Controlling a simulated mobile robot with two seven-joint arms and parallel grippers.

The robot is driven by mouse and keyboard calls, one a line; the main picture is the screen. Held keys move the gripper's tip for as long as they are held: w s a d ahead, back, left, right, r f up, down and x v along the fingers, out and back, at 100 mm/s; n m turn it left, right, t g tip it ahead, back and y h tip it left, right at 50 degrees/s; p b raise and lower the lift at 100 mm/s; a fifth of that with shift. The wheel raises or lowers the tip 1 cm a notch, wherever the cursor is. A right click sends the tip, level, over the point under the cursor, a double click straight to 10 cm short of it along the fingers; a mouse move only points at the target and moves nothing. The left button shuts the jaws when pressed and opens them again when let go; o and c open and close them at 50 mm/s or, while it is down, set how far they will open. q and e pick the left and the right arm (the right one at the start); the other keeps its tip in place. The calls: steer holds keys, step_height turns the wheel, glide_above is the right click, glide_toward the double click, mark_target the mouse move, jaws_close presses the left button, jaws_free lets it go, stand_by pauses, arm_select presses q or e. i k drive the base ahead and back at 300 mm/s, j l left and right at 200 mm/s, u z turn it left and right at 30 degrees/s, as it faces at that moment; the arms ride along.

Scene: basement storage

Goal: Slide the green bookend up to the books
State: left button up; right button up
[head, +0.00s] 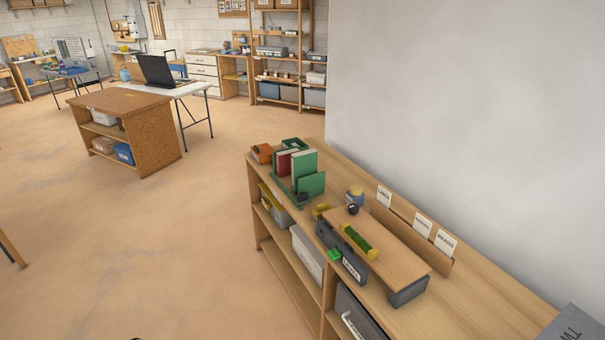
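The green bookend (312,185) stands upright on the wooden shelf top, at the near right of a small row of books. The row holds a red book (282,162) and a taller green book (304,162), both upright. The bookend's plate partly covers the green book's lower part. I cannot tell whether the two touch or have a small gap.
The long wooden shelf unit (470,305) runs along a grey wall. An orange item (262,152) lies left of the books, and a small blue-and-yellow jar (354,196) stands to their right. A raised board (385,258) and a card rack (440,263) crowd the middle. Open floor lies left.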

mark_target(310, 187)
steer(key=i+j, duration=0.55)
steer(key=i, duration=0.2)
